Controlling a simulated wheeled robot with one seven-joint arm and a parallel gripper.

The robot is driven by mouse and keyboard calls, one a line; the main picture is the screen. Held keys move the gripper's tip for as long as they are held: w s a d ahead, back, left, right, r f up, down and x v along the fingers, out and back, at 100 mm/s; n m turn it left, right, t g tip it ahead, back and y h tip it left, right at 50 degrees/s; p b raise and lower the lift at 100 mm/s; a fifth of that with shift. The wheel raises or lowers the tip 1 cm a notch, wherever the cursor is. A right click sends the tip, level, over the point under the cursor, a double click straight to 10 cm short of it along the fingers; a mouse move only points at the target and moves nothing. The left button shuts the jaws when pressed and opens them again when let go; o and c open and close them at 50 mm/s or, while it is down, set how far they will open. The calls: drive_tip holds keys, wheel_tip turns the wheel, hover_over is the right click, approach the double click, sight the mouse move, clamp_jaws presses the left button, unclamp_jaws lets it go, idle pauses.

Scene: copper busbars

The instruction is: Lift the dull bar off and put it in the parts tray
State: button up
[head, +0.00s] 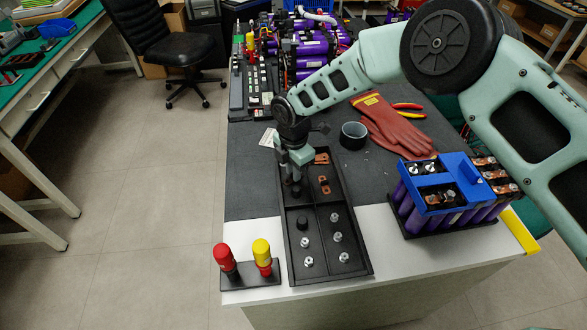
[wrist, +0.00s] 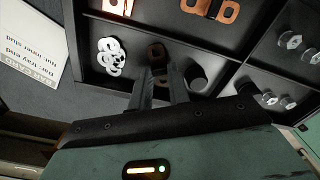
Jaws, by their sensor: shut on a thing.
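My gripper (head: 292,182) is low in the far left compartment of the black parts tray (head: 364,240).
Washers (wrist: 110,55) and a black cylinder (wrist: 200,80) flank the fingers. Nuts (head: 337,237) sit in near compartments. A battery module with a blue cover (head: 440,205) stands right. Red and yellow-handled tools (head: 222,256) stand front left; red gloves (head: 395,125) lie behind.

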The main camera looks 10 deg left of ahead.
drive_tip(key=shift+f, duration=0.15)
drive_tip(key=o, duration=0.9)
drive_tip(key=shift+r+p, duration=1.35)
drive_tip(key=shift+r, duration=1.65)
